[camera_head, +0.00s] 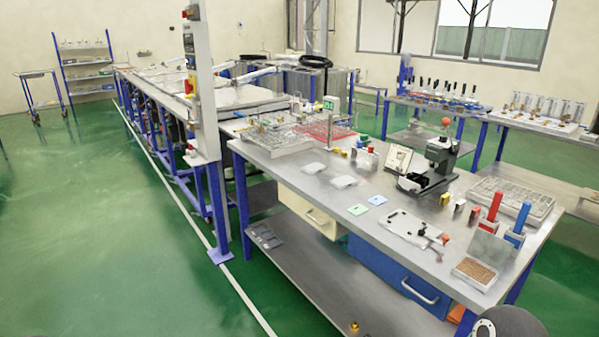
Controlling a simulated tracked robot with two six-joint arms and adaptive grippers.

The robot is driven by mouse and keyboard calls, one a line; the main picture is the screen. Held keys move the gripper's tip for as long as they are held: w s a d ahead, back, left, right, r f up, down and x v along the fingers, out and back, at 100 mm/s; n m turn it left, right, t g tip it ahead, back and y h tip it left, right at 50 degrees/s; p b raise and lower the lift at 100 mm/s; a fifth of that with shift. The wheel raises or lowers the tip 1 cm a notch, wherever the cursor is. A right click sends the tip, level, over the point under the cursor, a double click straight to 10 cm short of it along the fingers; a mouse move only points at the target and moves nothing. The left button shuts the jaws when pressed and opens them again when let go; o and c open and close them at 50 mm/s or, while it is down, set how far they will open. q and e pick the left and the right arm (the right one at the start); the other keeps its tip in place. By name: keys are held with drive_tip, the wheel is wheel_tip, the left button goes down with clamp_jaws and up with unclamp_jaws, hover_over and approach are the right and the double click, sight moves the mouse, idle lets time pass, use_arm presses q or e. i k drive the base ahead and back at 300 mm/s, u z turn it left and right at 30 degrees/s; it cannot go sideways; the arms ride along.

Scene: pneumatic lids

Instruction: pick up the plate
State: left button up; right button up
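The frame does not make clear which item is the plate. Two small pale flat pieces, one farther (314,169) and one nearer (343,182), lie apart on the steel workbench (325,205). A larger light grey flat plate (405,227) lies nearer the bench's front, with a red-tipped part at its right end. Neither of my grippers shows in the head view, and nothing is seen holding any of these pieces.
A post (204,100) stands left. Green floor (90,250) is open at left.

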sight(313, 167)
drive_tip(key=u, duration=0.05)
drive_tip(key=i, duration=1.2)
drive_tip(key=z, duration=0.5)
